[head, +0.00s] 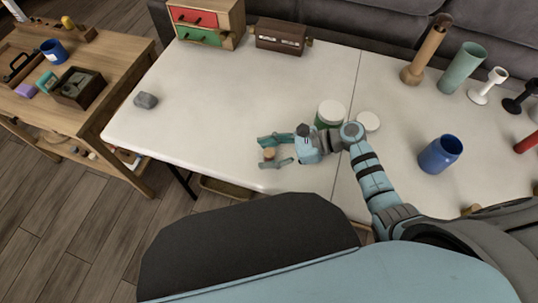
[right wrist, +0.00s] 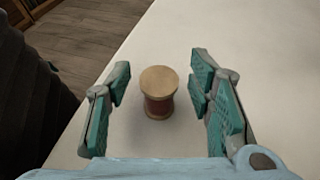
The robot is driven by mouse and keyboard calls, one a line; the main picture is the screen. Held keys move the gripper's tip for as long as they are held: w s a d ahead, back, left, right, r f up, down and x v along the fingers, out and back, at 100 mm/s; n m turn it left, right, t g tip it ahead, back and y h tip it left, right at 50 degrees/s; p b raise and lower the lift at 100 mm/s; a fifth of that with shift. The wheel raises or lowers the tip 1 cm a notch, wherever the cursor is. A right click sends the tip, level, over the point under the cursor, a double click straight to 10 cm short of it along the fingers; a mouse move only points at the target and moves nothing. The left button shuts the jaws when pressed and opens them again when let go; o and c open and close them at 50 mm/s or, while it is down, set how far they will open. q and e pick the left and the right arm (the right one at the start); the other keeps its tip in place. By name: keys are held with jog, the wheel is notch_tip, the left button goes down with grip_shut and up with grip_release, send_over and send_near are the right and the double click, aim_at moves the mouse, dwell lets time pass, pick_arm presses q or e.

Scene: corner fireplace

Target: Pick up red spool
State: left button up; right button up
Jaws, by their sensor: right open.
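The red spool (right wrist: 158,103) stands upright on the white table, with a pale wooden top and a dark red middle. In the head view the spool (head: 269,153) is small and sits between the fingers of my right gripper (head: 272,152). In the right wrist view my right gripper (right wrist: 163,105) is open, with one teal finger pad on each side of the spool and a clear gap to both. The spool stands nearer the far part of the fingers. My left gripper is not in view.
On the white table (head: 210,110), a green jar with a white lid (head: 331,112) and a white disc (head: 369,121) stand close to my right arm. A blue cup (head: 440,154) is at the right, and a grey rock (head: 146,100) at the left. The table's front edge is near the spool.

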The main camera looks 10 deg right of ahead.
jog(key=c, duration=1)
jog(key=shift+o, duration=0.2)
